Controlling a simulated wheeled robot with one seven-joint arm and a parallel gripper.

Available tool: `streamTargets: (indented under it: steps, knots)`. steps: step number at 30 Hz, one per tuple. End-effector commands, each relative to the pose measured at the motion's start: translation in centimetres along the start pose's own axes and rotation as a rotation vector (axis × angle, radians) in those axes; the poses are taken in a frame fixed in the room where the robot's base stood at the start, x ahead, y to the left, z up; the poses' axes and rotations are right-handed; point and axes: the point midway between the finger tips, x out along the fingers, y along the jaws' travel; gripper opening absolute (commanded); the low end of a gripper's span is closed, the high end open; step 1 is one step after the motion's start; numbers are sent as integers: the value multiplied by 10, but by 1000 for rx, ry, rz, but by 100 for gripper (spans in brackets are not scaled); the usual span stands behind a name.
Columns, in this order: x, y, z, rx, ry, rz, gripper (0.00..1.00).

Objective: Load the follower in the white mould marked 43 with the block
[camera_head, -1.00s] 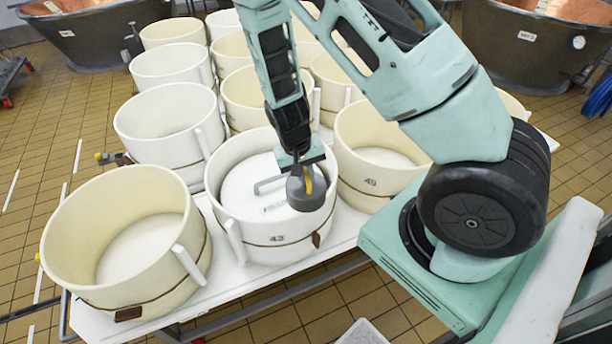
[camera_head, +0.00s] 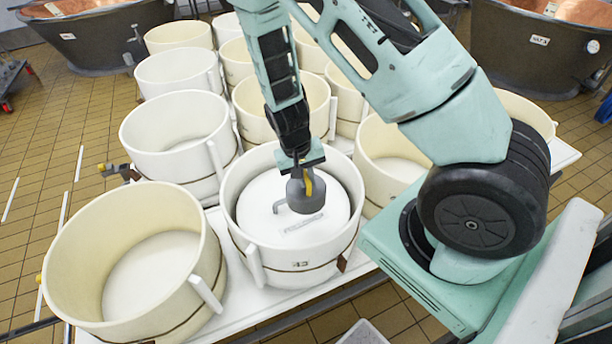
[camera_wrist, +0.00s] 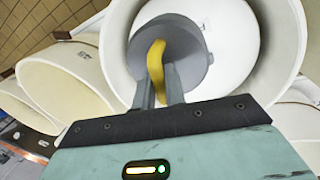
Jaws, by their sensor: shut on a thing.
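My gripper (camera_head: 302,172) points down over the white mould marked 43 (camera_head: 290,262) and is shut on the yellow handle (camera_wrist: 156,62) of the block. The block (camera_head: 305,196) is a grey round weight; it also shows in the wrist view (camera_wrist: 192,58). It hangs upright inside the mould's rim, over the middle of the white follower (camera_head: 330,208). I cannot tell whether the block touches the follower.
Open empty moulds stand close by at the left (camera_head: 60,240), behind left (camera_head: 165,130) and right (camera_head: 385,150), on a white table (camera_head: 250,310). Copper vats (camera_head: 95,35) stand beyond on the tiled floor.

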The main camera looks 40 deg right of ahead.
Motion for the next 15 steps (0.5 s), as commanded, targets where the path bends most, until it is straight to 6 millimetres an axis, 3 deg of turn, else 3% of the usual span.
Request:
streamTargets:
  steps: [15]
  knots:
    - [42, -8, -1, 1, 1, -1, 0]
